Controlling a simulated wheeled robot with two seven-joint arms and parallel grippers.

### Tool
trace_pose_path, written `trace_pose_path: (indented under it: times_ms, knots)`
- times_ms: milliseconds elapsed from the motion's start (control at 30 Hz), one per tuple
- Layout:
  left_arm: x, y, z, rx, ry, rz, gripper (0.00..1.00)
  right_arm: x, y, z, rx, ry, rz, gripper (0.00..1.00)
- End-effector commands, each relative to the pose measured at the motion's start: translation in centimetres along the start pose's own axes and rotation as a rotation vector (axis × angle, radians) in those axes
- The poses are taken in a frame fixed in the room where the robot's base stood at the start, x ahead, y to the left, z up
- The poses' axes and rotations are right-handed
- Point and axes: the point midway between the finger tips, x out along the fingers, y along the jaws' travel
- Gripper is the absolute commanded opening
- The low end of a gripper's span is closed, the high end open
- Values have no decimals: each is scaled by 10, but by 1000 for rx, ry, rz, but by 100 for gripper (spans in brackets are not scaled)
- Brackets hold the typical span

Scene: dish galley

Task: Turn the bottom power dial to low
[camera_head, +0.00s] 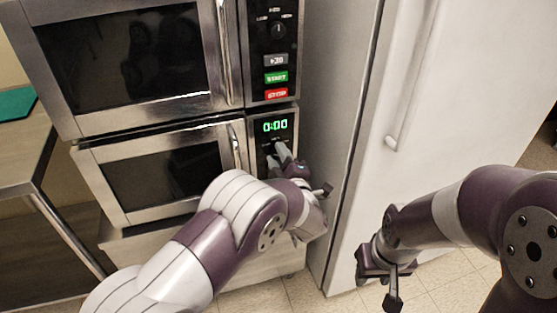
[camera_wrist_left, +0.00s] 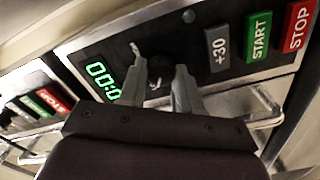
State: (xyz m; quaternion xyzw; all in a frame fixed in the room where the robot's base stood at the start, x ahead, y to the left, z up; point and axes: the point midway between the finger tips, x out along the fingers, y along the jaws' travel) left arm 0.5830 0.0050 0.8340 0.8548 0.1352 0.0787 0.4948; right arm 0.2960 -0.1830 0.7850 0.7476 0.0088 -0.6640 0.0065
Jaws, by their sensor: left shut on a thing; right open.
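The lower microwave (camera_head: 165,180) has a dark control panel with a green 0:00 display (camera_head: 275,126). My left gripper (camera_head: 279,154) is at this panel, just under the display. In the left wrist view its two fingers (camera_wrist_left: 160,78) stand on either side of the dark power dial (camera_wrist_left: 159,66) and are shut on it. The fingers hide part of the dial and its markings, so I cannot read its setting. The head view mostly hides this dial behind the gripper. My right gripper (camera_head: 378,287) is open and empty, low in front of the white fridge.
The upper microwave (camera_head: 130,60) has its own dial (camera_head: 278,30) and green and red buttons. The white fridge (camera_head: 350,110) stands close to the right of the panel. A metal table (camera_head: 25,150) is at the left. The wrist view shows +30, START and STOP buttons (camera_wrist_left: 258,37) beside the dial.

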Motion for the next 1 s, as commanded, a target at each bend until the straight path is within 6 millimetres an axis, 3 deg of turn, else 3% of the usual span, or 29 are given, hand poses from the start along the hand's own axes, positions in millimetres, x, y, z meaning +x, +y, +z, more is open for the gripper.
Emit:
trace_pose_path:
  times_ms: [467,500,567,867,1000]
  knots:
    - [0,-1,1,-12,-2,-2,3,2,0,0,0,0,0,43]
    - [0,-1,1,-12,-2,-2,40,2,0,0,0,0,0,43]
    - [0,-1,1,-12,-2,-2,57,2,0,0,0,0,0,43]
    - [-2,0,0,-13,-2,-1,57,1,0,0,0,0,0,43]
    - [-25,1,1,-12,-4,0,57,-2,0,0,0,0,0,43]
